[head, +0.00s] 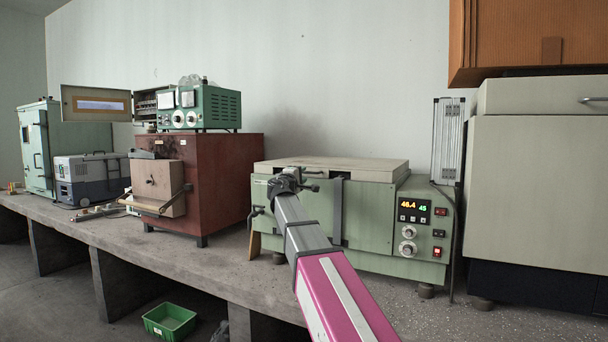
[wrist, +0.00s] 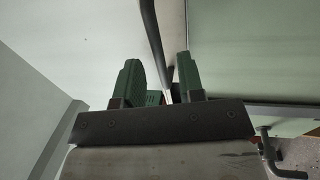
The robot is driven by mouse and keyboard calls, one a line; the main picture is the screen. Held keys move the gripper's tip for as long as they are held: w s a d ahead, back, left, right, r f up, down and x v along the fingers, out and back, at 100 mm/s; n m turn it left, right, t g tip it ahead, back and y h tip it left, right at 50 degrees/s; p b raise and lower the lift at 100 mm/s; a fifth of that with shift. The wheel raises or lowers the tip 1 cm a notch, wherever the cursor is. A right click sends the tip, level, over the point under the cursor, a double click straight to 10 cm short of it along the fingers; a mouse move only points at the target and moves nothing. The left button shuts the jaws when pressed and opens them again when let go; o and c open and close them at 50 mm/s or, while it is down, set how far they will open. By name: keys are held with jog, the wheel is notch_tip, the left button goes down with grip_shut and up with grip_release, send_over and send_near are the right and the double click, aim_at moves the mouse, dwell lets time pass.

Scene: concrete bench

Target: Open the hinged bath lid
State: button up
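The bath (head: 375,215) is a pale green box with a lit display on its right-hand panel. Its flat beige lid (head: 345,167) lies shut on top. My gripper (head: 286,181) is at the left part of the bath's front, near the lid's front edge, and partly hidden by my arm. In the wrist view its two dark green fingers (wrist: 162,82) stand apart with a gap. A dark bar (wrist: 153,35), apparently the lid's handle, runs down toward that gap. Whether it touches a finger I cannot tell. The pale green bath front (wrist: 250,50) fills the right side there.
A dark red furnace (head: 222,180) stands left of the bath with a green instrument box (head: 205,105) on it. A finned metal unit (head: 447,140) stands upright behind the control panel. A large beige cabinet (head: 540,190) is at the right.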

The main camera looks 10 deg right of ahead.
jog(key=shift+x, duration=1.5)
